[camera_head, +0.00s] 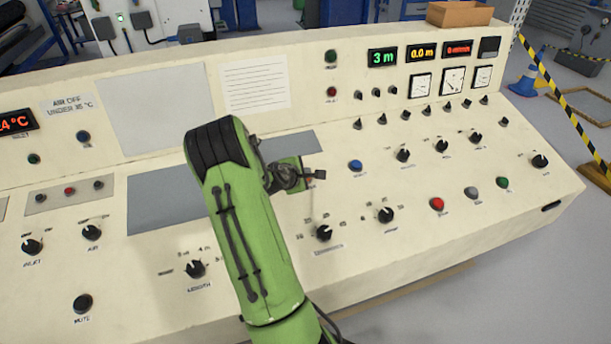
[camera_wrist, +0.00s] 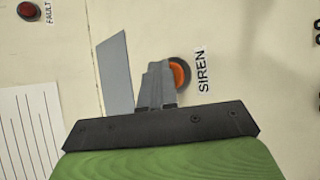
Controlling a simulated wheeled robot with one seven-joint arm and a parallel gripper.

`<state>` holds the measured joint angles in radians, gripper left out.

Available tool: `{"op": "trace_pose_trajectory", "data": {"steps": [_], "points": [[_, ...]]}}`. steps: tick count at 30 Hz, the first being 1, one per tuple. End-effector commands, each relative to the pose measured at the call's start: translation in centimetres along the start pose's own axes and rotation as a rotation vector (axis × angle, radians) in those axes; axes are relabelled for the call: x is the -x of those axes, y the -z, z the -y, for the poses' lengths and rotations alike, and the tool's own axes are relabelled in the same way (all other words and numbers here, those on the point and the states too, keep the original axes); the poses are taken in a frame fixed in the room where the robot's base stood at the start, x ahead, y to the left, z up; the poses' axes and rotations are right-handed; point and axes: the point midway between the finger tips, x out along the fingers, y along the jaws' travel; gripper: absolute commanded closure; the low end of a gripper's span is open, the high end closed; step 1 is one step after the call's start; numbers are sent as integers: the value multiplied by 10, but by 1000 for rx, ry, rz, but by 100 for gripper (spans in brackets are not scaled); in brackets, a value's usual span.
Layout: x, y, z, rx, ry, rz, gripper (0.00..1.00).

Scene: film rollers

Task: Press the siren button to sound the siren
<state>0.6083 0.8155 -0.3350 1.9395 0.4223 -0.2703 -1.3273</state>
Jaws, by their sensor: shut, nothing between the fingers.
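The siren button (camera_wrist: 182,74) is orange with a dark ring, and the word SIREN is printed beside it in the wrist view. My gripper (camera_wrist: 158,70) is shut and empty, its grey fingers pointing at the console. The fingertips overlap the left part of the button in that view. I cannot tell whether they touch it. In the head view my gripper (camera_head: 318,175) is low over the middle of the console (camera_head: 340,285), and it mostly hides the button there.
A blue button (camera_head: 356,166) and several black knobs lie right of my gripper. A red button (camera_head: 437,204), a grey one (camera_head: 471,193) and a green one (camera_head: 502,183) sit near the front right. Lit displays (camera_head: 382,57) stand on the back panel.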

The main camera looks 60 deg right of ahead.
Motion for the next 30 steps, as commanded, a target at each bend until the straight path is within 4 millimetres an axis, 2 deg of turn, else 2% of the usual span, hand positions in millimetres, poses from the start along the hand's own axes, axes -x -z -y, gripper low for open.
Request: {"op": "trace_pose_trajectory", "data": {"steps": [9,20,30], "points": [[13,-8,-10,0,0,-2,100],[15,-10,-11,0,0,-1,100],[39,-28,-30,0,0,-1,100]]}}
